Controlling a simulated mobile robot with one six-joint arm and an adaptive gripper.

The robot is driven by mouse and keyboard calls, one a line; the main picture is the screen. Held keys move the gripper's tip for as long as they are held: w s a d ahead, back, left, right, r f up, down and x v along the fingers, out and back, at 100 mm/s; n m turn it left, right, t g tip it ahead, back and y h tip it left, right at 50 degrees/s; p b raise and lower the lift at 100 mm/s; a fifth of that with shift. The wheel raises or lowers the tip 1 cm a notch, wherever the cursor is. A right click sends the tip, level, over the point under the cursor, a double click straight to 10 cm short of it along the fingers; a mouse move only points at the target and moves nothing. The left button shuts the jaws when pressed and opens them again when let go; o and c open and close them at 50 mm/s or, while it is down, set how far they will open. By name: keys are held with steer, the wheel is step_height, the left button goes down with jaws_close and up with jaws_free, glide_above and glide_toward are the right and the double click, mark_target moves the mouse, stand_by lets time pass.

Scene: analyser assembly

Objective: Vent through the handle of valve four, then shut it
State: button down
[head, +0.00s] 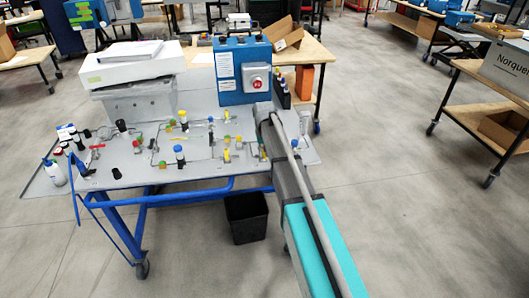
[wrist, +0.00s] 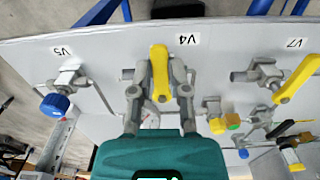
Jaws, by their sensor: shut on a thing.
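In the wrist view, valve four has a yellow lever handle (wrist: 159,72) on a grey metal body, beside an upside-down V4 label (wrist: 187,39). The handle points toward the top of the picture, across the horizontal pipe stubs. My gripper (wrist: 160,92) has one grey finger on each side of the handle and is shut on it. The lower valve body is partly hidden behind the fingers and the green gripper housing. In the head view my arm reaches over the right part of the grey panel (head: 110,181), and I cannot make out the gripper or valve four clearly.
Valve V5 with a blue knob (wrist: 55,105) is left of the gripper; V7 with a yellow handle (wrist: 295,80) is right. Green and yellow fittings (wrist: 225,124) sit close on the right. A blue box (head: 230,71) stands behind the panel; a black bin (head: 246,217) is below.

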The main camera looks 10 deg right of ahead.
steer(key=c, duration=0.6)
jaws_free()
steer(key=shift+d+n, duration=0.1)
steer(key=shift+n, duration=0.2)
steer(key=shift+w+d+n, duration=0.1)
steer(key=shift+d+n, duration=0.3)
steer(key=shift+n, duration=0.7)
steer(key=shift+w+d+n, duration=0.1)
steer(key=shift+d+n, duration=0.25)
steer(key=shift+n, duration=0.75)
step_height(320, 180, up, 14)
steer(key=p, duration=1.4)
steer(key=s+f+m+b, duration=0.1)
steer(key=s+f+b, duration=0.2)
steer(key=s, duration=0.7)
steer(key=s+f+m+b, duration=0.2)
steer(key=s+f+b, duration=0.1)
steer(key=s, duration=0.7)
steer(key=s+f+m+b, duration=0.1)
steer(key=s+f+b, duration=0.2)
steer(key=s, duration=0.7)
steer(key=shift+f+m, duration=0.25)
steer(key=shift+m, duration=0.15)
steer(key=shift+s+a, duration=0.1)
